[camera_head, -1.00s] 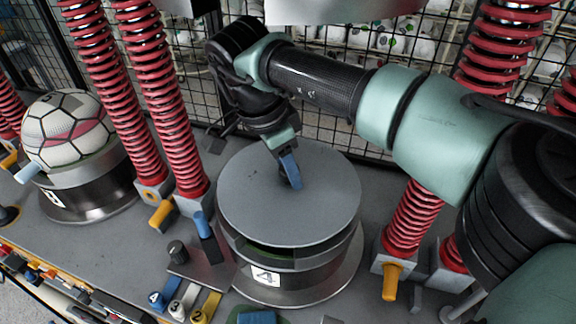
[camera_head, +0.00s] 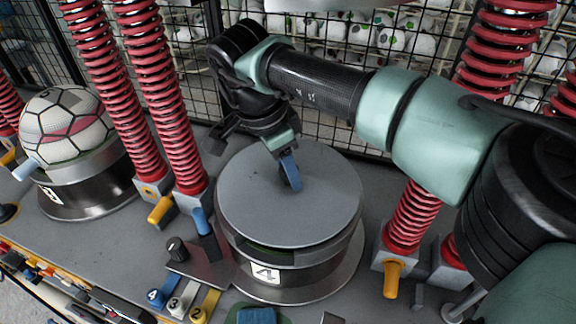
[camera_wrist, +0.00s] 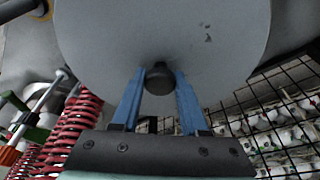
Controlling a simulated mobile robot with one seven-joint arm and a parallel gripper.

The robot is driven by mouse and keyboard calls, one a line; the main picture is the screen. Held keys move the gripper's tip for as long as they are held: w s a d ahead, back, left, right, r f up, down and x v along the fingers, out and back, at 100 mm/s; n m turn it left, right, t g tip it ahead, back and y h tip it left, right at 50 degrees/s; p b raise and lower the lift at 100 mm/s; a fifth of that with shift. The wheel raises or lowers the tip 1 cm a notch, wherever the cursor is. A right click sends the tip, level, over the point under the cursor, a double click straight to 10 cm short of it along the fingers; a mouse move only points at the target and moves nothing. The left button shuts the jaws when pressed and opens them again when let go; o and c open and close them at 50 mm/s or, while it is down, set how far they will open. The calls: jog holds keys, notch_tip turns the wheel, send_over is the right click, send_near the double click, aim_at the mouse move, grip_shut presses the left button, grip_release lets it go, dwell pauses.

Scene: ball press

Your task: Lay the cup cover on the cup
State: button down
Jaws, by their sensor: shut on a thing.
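The cup cover (camera_head: 250,205) is a flat grey disc, roughly level over the cup (camera_head: 312,274), a dark round metal holder with a "4" label. A narrow dark band shows under the cover's front edge; I cannot tell whether cover and cup touch. My gripper (camera_head: 290,172) reaches down from behind to the middle of the cover. In the wrist view the cover (camera_wrist: 110,35) fills the upper part, and its black knob (camera_wrist: 159,78) sits between the two blue fingers of my gripper (camera_wrist: 160,88), which are shut on it. The cup's inside is hidden.
Red spring columns (camera_head: 170,110) stand left and right of the cup. A white ball (camera_head: 66,127) sits on another cup at left. A small panel with numbered levers (camera_head: 178,298) is at front left. A black wire fence (camera_head: 325,130) stands behind.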

jog(key=shift+f, duration=0.3)
jog(key=shift+c, duration=1.7)
grip_release()
jog(key=shift+f, duration=0.1)
jog(key=b+v, duration=0.1)
jog(key=v, duration=0.3)
jog(key=shift+s+a+r+b, duration=0.3)
jog(key=shift+a+r+b, duration=0.15)
jog(key=shift+a, duration=0.25)
jog(key=s+a, duration=0.1)
jog(key=a, duration=0.2)
jog(key=s+a+b, duration=0.1)
jog(key=s+a, duration=0.1)
jog(key=s+a+b, duration=0.1)
jog(key=a, duration=0.2)
jog(key=shift+s+a, duration=0.35)
jog(key=shift+s+a+r, duration=0.1)
jog(key=shift+s+a, duration=0.1)
jog(key=shift+a, duration=0.2)
jog(key=shift+s, duration=0.1)
